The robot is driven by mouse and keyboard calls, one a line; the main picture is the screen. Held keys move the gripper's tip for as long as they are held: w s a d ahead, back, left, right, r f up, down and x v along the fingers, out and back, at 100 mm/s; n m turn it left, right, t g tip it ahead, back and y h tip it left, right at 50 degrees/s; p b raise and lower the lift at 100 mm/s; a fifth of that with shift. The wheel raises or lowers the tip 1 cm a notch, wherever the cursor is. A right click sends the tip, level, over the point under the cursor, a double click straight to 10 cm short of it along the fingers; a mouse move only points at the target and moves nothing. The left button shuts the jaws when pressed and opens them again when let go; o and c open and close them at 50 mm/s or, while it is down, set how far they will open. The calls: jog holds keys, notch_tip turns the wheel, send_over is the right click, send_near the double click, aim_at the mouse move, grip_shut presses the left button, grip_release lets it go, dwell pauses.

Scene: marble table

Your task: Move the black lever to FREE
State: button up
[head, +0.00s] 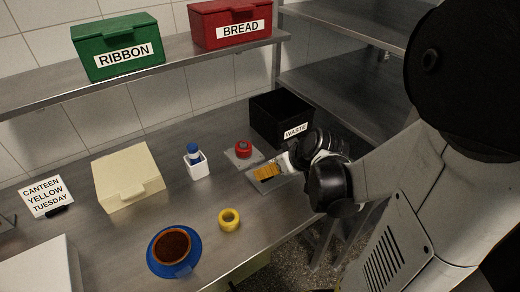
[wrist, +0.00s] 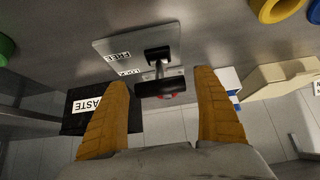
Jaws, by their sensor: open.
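In the wrist view, the black lever (wrist: 160,87) stands on a grey plate (wrist: 108,45) with its crossbar handle toward my fingers. The plate carries a FREE label (wrist: 118,55) and a LOCK label (wrist: 137,72), both upside down in this view. The handle is nearer the LOCK label than the FREE label. My gripper (wrist: 160,78) is open, with one orange finger on each side of the handle and visible gaps to both. In the head view, my gripper (head: 267,172) is over the plate (head: 254,182) and hides the lever.
A red button (head: 243,149) on its own plate and a black WASTE bin (head: 277,118) are close behind my gripper.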

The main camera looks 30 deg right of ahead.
jog(key=v, duration=1.2)
